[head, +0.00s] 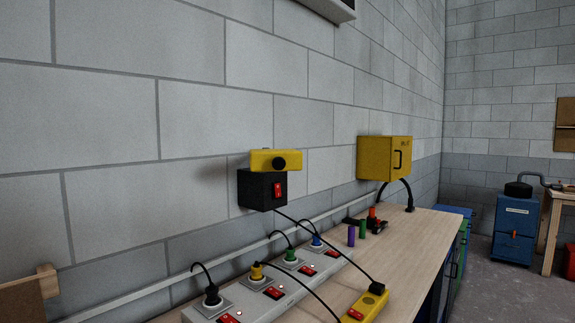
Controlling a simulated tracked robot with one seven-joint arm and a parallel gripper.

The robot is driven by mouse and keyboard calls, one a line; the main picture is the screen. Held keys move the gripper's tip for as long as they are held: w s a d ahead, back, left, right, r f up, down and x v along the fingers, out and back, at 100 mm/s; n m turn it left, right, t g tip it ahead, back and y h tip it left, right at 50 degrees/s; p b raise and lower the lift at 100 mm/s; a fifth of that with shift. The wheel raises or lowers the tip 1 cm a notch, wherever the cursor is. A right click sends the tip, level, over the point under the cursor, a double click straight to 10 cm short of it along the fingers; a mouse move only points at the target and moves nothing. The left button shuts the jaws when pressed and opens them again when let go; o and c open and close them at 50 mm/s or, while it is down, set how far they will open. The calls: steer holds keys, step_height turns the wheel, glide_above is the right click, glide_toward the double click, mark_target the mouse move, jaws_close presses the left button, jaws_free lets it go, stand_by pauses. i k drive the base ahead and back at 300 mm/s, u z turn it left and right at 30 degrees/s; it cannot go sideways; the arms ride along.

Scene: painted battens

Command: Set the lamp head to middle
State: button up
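A thin black curved neck (406,192) rises from the back right of the wooden workbench and bends over to the left. It looks like a bench lamp, and its head end is small and dark, so I cannot tell which position it is in. My gripper is not in view.
The workbench (425,222) carries a grey power strip (243,304) with plugs and red switches, a yellow switch block (366,303) on a cable, and purple and green cylinders (351,236). A yellow cabinet (385,158) hangs on the wall. Open floor lies right.

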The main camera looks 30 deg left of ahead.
mark_target(265, 159)
steer(key=u, duration=0.1)
steer(key=k, duration=1.15)
steer(key=u, duration=0.4)
steer(key=i, duration=1)
steer(key=z, duration=0.05)
